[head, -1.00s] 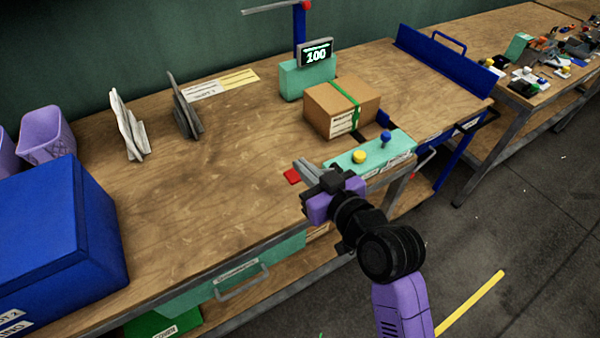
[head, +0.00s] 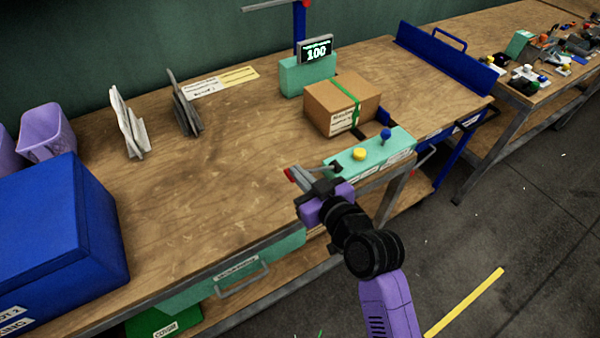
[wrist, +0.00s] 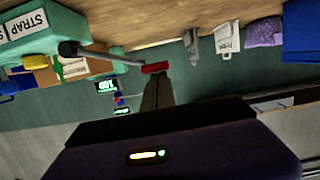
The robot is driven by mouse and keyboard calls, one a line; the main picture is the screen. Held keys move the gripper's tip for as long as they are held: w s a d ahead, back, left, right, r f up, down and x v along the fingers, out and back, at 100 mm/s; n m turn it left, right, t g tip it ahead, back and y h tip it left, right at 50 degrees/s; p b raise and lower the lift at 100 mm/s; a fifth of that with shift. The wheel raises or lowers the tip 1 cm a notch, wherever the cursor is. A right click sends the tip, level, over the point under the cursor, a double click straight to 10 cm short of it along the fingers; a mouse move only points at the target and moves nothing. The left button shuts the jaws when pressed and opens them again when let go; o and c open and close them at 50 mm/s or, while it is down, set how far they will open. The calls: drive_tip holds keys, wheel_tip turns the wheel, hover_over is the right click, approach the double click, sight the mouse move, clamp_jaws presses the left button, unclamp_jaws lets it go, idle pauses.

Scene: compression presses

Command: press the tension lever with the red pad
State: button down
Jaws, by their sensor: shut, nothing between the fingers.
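The tension lever is a thin grey rod (wrist: 110,57) with a black round end at the teal console and a red pad (wrist: 155,67) at its free end. In the head view only a small part of the red pad (head: 289,174) shows, at the tips of my fingers. My gripper (head: 298,177) is shut and empty at the table's front edge, left of the console. In the wrist view my closed fingertips (wrist: 157,82) line up with the red pad, very close; I cannot tell whether they touch.
The teal console (head: 345,168) carries a yellow button (head: 359,154) and a blue knob (head: 385,134). Behind it are a green-strapped cardboard box (head: 330,100) and a display (head: 316,52) reading 100.

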drive_tip(key=f+n+b, duration=0.1)
drive_tip(key=a+f+n+b, duration=0.1)
drive_tip(key=f+b, duration=0.1)
drive_tip(key=s+f+n+b, duration=0.1)
drive_tip(key=f+b, duration=0.1)
drive_tip(key=shift+a+f+t+h, duration=0.2)
drive_tip(key=shift+a+t+h, duration=0.1)
drive_tip(key=shift+a+h, duration=0.1)
drive_tip(key=shift+s+f+b, duration=0.15)
drive_tip(key=shift+f+b, duration=0.6)
drive_tip(key=shift+f, duration=0.25)
drive_tip(key=shift+r, duration=0.1)
